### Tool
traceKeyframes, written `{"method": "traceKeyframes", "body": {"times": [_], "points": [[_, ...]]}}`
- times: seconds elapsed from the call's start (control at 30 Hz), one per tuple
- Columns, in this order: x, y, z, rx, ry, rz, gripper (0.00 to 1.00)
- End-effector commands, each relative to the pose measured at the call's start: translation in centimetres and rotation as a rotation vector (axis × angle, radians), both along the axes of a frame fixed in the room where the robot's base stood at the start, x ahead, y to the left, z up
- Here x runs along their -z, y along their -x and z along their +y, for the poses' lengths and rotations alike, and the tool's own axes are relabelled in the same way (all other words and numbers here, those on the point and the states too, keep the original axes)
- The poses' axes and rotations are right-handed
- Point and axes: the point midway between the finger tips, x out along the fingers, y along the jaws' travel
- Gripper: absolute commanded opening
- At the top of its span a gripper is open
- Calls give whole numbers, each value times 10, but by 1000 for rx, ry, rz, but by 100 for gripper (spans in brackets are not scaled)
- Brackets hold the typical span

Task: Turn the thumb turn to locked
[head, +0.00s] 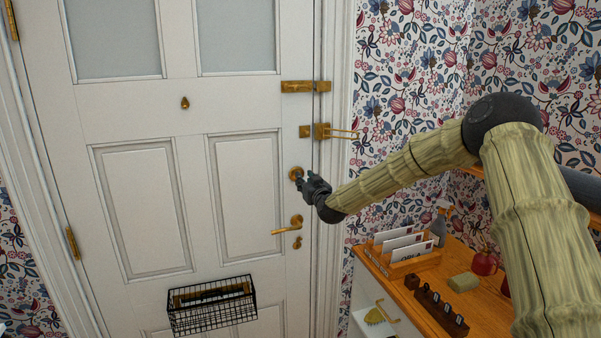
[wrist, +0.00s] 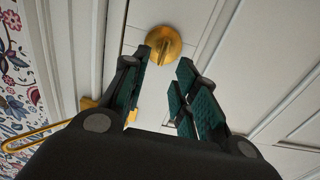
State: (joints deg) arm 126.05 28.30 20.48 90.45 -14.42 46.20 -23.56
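The brass thumb turn (head: 296,173) is on the white door (head: 150,120), above the lever handle (head: 297,225). In the wrist view the thumb turn (wrist: 165,43) is a round brass plate with a raised grip, just beyond my fingertips. My gripper (head: 304,180) is close in front of it in the head view and partly covers it. In the wrist view my gripper (wrist: 163,62) is open, with dark fingers and green pads apart and nothing between them. I cannot tell whether the fingertips touch the thumb turn.
A brass swing-bar guard (head: 337,132) and a bolt (head: 305,87) sit above on the door edge and frame. A wire basket (head: 212,306) hangs low on the door. A wooden cabinet top (head: 465,285) at right holds a letter rack (head: 405,252) and small items.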

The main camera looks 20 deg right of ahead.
Motion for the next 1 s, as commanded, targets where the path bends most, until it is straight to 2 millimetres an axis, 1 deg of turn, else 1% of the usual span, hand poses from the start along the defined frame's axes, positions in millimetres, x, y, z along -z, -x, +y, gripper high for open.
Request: {"method": "traceKeyframes", "body": {"times": [0.03, 0.2, 0.4, 0.6, 0.87, 0.9, 0.97, 1.0], "points": [[-2, -7, 1, 0, 0, 0, 29], [-2, -27, 1, 1, 0, 1, 29], [-2, -44, 2, 0, -1, 0, 29], [0, -52, 2, 0, 0, 0, 29], [0, -53, 2, 0, 0, 0, 29], [0, -53, 2, 0, 0, 0, 27], [0, -53, 2, 0, 0, 0, 16], [0, -52, 2, 0, 0, 0, 9]]}}
